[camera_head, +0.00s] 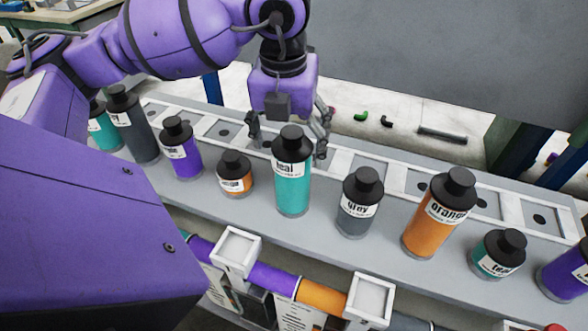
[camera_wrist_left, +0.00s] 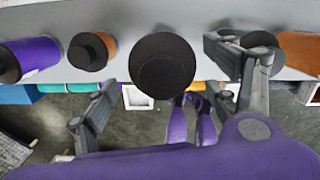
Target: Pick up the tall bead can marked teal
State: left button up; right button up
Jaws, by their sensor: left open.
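The tall teal can (camera_head: 292,187) with a black lid and a white label reading "teal" stands upright on the grey shelf, near the middle of the head view. My left gripper (camera_head: 289,138) is open just behind and above it, one finger on each side of the lid. In the left wrist view a large black lid (camera_wrist_left: 162,66), apparently this can's, lies between the spread fingers of the left gripper (camera_wrist_left: 165,88). I cannot tell whether the fingers touch it. A short teal can (camera_head: 497,254) stands at the right. My right gripper is not in view.
Close neighbours are a short orange can (camera_head: 235,177) on the left and a grey can (camera_head: 359,207) on the right. A tall orange can (camera_head: 437,222) and purple cans stand farther along. A white slotted rack (camera_head: 375,163) runs behind; white square trays (camera_head: 237,247) sit in front.

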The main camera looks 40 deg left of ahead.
pick_arm(q)
jog(key=shift+a+f, duration=0.1)
jog(key=shift+a, duration=0.05)
jog(key=f, duration=0.5)
jog(key=w+f, duration=0.1)
jog(key=f, duration=0.1)
jog(key=shift+f+p, duration=0.15)
jog(key=shift+p, duration=0.15)
jog(key=c, duration=1.9)
jog(key=shift+c, duration=0.6)
jog(key=shift+r, duration=0.2)
